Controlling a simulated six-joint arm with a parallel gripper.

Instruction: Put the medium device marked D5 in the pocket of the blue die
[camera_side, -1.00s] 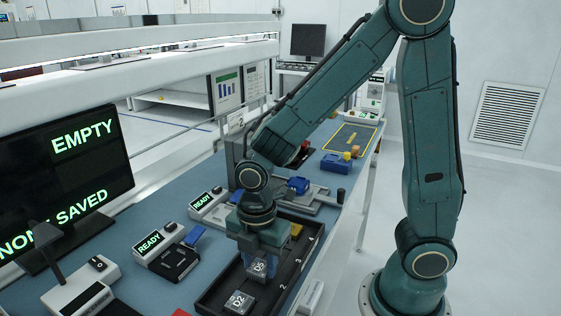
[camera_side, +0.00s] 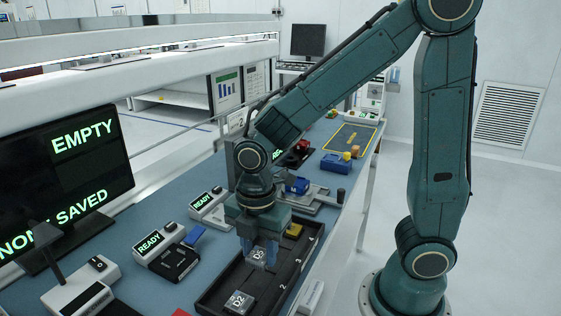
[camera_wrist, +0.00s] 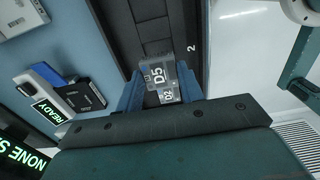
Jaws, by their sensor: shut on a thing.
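My gripper (camera_side: 259,246) is shut on the grey, clear-sided device marked D5 (camera_side: 257,259), holding it above the black tray (camera_side: 212,300). In the wrist view, D5 (camera_wrist: 158,75) sits between the blue fingers of my gripper (camera_wrist: 160,84). A similar device marked D2 (camera_side: 239,301) stands in the near end of the tray; it also shows in the wrist view (camera_wrist: 168,97), partly behind D5. A blue block (camera_side: 297,185) on a grey fixture stands beyond my gripper. Another blue block (camera_side: 335,163) lies farther back. I cannot make out a pocket in either.
A yellow piece (camera_side: 294,230) is in the tray's far part. Left of the tray are two READY units (camera_side: 158,241) (camera_side: 208,202) and a black socket (camera_side: 181,262). A monitor (camera_side: 62,190) reading EMPTY stands farther left. A yellow-edged mat (camera_side: 349,137) lies at the back.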

